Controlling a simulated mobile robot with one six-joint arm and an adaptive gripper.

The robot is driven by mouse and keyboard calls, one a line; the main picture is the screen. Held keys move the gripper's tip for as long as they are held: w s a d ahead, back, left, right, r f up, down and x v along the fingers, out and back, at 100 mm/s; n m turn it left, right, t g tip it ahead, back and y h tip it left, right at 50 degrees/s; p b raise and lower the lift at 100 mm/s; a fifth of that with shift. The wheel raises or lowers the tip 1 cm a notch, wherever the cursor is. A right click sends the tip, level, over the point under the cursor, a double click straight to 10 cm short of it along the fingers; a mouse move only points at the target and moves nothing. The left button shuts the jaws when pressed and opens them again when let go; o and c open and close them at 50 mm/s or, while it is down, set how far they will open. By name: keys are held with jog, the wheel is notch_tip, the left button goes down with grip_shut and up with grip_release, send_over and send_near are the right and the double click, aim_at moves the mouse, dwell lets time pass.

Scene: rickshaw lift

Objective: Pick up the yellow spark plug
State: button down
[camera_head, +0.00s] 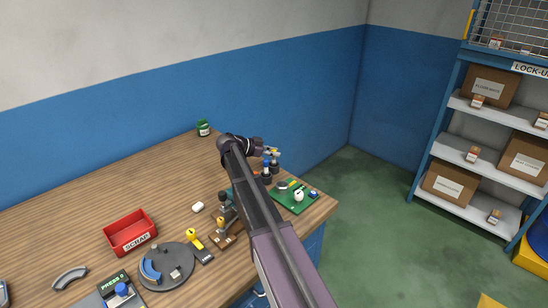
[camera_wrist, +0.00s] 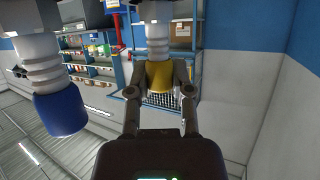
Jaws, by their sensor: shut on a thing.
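The yellow spark plug shows in the wrist view as a yellow end (camera_wrist: 159,76) joined to a ribbed white body. My gripper (camera_wrist: 160,88) is shut on the yellow end, one finger on each side. The wrist picture appears upside down, with the blue lower wall at the top. A blue-ended spark plug (camera_wrist: 60,115) stands apart, at the left of that view. In the head view my gripper (camera_head: 267,150) is above the far right part of the bench, partly hidden by my arm. I cannot tell whether the yellow plug's lower end is still in a holder.
The wooden bench (camera_head: 75,220) carries a red scrap tray (camera_head: 130,236), a round grey fixture (camera_head: 180,283), a yellow-and-black tool (camera_head: 198,245), a green board (camera_head: 285,197) and a green jar (camera_head: 204,128). Blue wall stands behind. Open floor (camera_head: 375,195) separates the bench from shelves (camera_head: 480,150).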

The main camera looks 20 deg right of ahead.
jog(key=shift+r, duration=0.1)
notch_tip(320, 180, up, 10)
jog(key=p, duration=1)
